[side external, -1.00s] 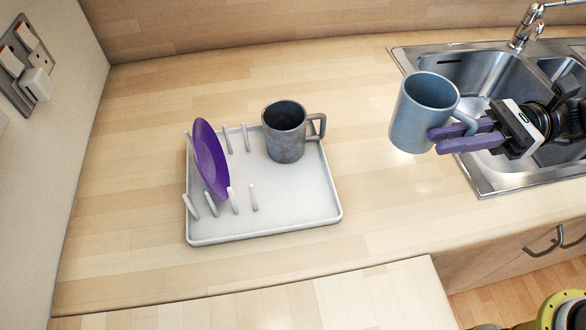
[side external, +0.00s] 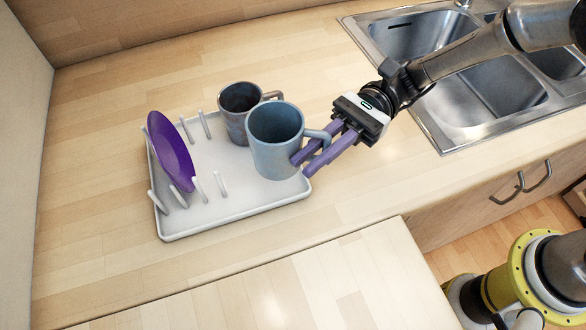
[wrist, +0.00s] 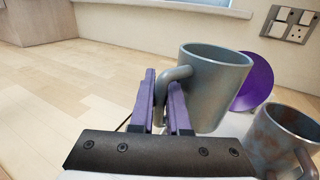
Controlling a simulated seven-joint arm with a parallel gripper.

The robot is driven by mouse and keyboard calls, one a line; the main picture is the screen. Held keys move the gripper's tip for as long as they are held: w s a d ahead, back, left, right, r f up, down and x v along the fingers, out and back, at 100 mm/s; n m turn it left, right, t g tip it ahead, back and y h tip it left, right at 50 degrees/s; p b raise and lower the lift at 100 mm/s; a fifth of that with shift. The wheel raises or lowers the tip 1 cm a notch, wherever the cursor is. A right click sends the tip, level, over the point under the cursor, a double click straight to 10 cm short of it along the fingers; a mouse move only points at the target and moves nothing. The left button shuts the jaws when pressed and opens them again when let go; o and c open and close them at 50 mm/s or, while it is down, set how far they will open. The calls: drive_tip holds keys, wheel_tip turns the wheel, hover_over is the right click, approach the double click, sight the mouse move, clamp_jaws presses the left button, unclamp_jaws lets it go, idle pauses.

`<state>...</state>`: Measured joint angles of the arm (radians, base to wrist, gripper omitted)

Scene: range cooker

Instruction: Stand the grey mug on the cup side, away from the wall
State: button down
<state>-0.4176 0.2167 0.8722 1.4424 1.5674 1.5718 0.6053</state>
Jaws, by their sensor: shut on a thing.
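The blue-grey mug (side external: 275,145) is upright over the front right part of the white dish rack (side external: 238,208). My gripper (side external: 301,166) is shut on its handle from the right. I cannot tell whether the mug's base touches the rack floor. In the wrist view the mug (wrist: 213,85) is slightly tilted in the picture, with its handle between my purple fingers (wrist: 165,95). The cup side of the rack, right of the pegs, also holds a brown-grey mottled mug (side external: 236,105) behind the held mug. The held mug partly hides it.
A purple plate (side external: 168,150) stands among the white pegs (side external: 208,125) on the rack's left. The sink (side external: 440,70) is at the back right. A wall with sockets (wrist: 288,22) is beyond the rack. Counter in front of the rack (side external: 200,265) is clear.

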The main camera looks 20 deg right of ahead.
sight(294, 172)
drive_tip(key=f, duration=0.1)
drive_tip(key=w+a+f, duration=0.1)
drive_tip(key=a+f, duration=0.1)
drive_tip(key=shift+w+a+f, duration=0.15)
drive_tip(key=shift+w+f, duration=0.05)
drive_tip(key=shift+w, duration=0.2)
drive_tip(key=shift+f, duration=1.45)
drive_tip(key=c, duration=0.9)
unclamp_jaws()
drive_tip(key=shift+f, duration=0.15)
drive_tip(key=shift+d, duration=0.2)
drive_tip(key=v, duration=1.1)
drive_tip(key=shift+w+d, duration=0.2)
drive_tip(key=shift+d, duration=0.15)
